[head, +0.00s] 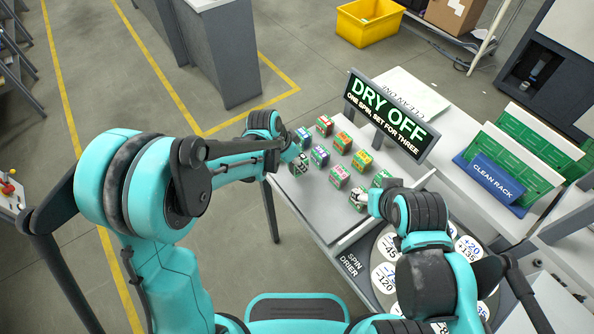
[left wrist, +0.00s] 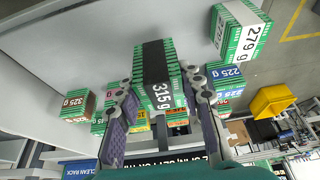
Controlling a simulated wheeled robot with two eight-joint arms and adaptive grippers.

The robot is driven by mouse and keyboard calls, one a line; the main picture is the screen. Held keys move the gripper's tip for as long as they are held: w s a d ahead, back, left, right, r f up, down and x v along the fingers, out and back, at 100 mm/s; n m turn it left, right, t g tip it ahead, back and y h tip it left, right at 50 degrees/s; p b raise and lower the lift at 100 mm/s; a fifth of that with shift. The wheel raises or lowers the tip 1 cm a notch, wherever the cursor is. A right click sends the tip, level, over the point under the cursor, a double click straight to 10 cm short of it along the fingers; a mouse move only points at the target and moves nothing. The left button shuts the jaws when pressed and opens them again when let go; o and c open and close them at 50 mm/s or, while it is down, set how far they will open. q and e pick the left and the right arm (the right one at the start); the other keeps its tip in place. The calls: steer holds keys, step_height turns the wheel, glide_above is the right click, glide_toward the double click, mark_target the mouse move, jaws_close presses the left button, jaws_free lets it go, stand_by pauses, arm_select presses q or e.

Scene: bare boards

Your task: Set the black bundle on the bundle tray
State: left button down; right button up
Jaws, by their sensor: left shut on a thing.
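My left gripper (left wrist: 165,110) is shut on the black bundle (left wrist: 154,62), a green-sided block with a black band and a 315 g label. In the head view my left gripper (head: 290,151) is at the left edge of the grey worktop, with a dark-banded block (head: 301,164) just below it. Several other banded bundles stand on the worktop, among them a blue one (left wrist: 225,73) and a white one (left wrist: 240,32) labelled 279 g. I cannot tell which surface is the bundle tray. My right gripper (head: 376,203) is beside a white-banded bundle (head: 358,198); its fingers are not clear.
A DRY OFF sign (head: 390,112) stands behind the bundles. The blue-fronted clean rack (head: 490,183) with green boards is at the right. The spin drier (head: 377,277) with its round numbered pads lies at the front right, partly behind my right arm.

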mark_target(296, 169)
arm_select(q)
steer(key=shift+w+a+f, duration=0.2)
steer(key=shift+a, duration=0.05)
steer(key=shift+f, duration=0.25)
step_height(296, 169, down, 4)
steer(key=shift+r+b, duration=0.2)
steer(key=shift+b, duration=0.65)
steer(key=shift+r, duration=0.1)
steer(key=c, duration=1)
jaws_free()
steer(key=shift+f, duration=0.2)
